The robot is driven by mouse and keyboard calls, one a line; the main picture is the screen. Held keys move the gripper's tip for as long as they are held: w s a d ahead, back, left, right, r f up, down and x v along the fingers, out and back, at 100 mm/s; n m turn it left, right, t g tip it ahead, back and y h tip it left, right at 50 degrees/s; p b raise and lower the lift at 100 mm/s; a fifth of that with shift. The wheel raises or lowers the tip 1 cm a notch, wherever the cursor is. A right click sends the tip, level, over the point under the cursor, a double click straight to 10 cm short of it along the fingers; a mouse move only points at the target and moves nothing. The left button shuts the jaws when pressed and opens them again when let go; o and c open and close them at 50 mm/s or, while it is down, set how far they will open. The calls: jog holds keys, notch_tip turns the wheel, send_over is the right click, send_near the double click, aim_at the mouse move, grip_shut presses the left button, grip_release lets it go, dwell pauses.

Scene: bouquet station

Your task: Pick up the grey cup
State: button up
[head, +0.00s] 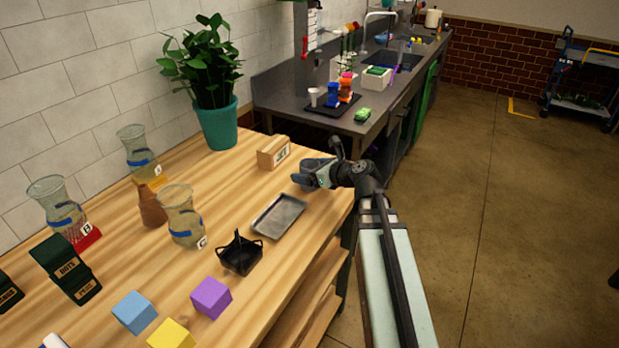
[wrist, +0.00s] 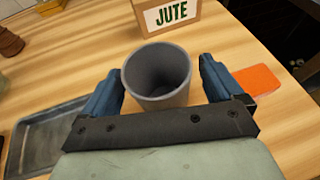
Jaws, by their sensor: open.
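The grey cup (wrist: 157,75) stands upright on the wooden table, its open top facing my wrist camera. In the wrist view my gripper (wrist: 158,85) is open, with one blue finger on each side of the cup and small gaps visible at both sides. In the head view my gripper (head: 318,172) is over the table's right edge, beyond the metal tray. There the cup is mostly hidden by or hard to tell apart from the fingers.
A wooden box labelled JUTE (wrist: 168,16) stands just behind the cup. An orange flat piece (wrist: 257,79) lies right of it, and a grey metal tray (wrist: 42,136) left. Glass vases, a black basket (head: 240,255) and coloured blocks (head: 211,297) occupy the nearer table.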

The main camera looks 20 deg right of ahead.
jog(key=shift+x, duration=0.8)
jog(key=shift+c, duration=0.4)
jog(key=c, duration=1)
jog(key=shift+c, duration=0.2)
